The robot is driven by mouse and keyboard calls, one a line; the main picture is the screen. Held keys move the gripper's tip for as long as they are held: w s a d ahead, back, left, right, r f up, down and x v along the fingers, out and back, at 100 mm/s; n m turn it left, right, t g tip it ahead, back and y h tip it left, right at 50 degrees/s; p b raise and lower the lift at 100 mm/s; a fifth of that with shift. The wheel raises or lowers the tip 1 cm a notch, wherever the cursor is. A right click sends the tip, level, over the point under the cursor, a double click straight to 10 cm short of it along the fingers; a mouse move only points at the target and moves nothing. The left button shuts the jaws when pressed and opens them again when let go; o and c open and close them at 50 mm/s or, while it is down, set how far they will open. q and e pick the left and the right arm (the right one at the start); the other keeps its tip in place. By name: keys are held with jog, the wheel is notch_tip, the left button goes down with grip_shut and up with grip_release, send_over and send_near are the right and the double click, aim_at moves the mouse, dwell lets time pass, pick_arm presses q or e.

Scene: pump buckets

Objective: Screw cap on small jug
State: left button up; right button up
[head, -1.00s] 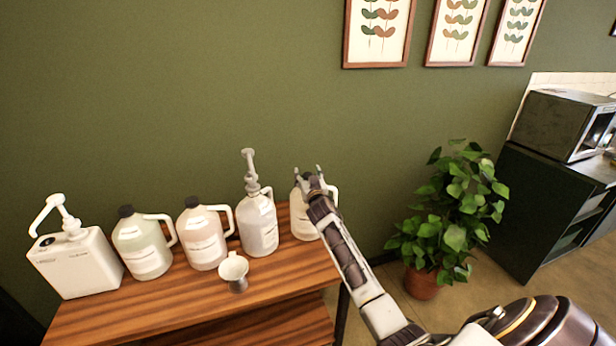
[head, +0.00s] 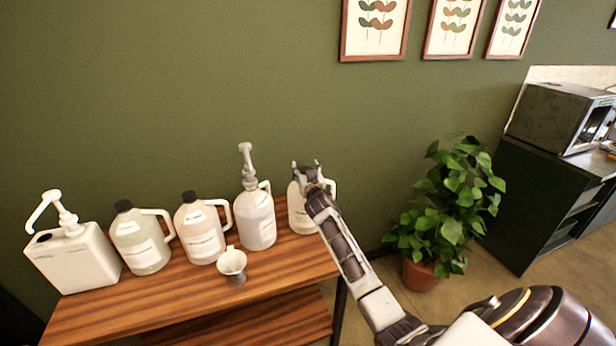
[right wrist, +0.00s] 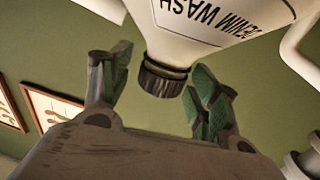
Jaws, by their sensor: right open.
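The white jug (head: 302,220) stands upright at the right end of the wooden table, partly hidden by my right gripper. My right gripper (head: 306,168) is at its neck. In the right wrist view the jug (right wrist: 215,20) appears upside down, with "DENIM WASH" on its label. A dark ribbed cap (right wrist: 162,80) sits at its mouth. The green-padded fingers of my right gripper are open, one on each side of the cap, with gaps visible. How tightly the cap is seated cannot be told. My left gripper is not in view.
A potted plant (head: 440,215) stands to the right. The table's front strip is clear.

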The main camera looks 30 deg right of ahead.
jog(key=shift+s+a, duration=0.1)
jog(key=shift+s, duration=0.05)
jog(key=v, duration=1.1)
jog(key=shift+s, duration=0.3)
jog(key=shift+a+f, duration=0.1)
jog(key=shift+a, duration=0.05)
dwell(0.5)
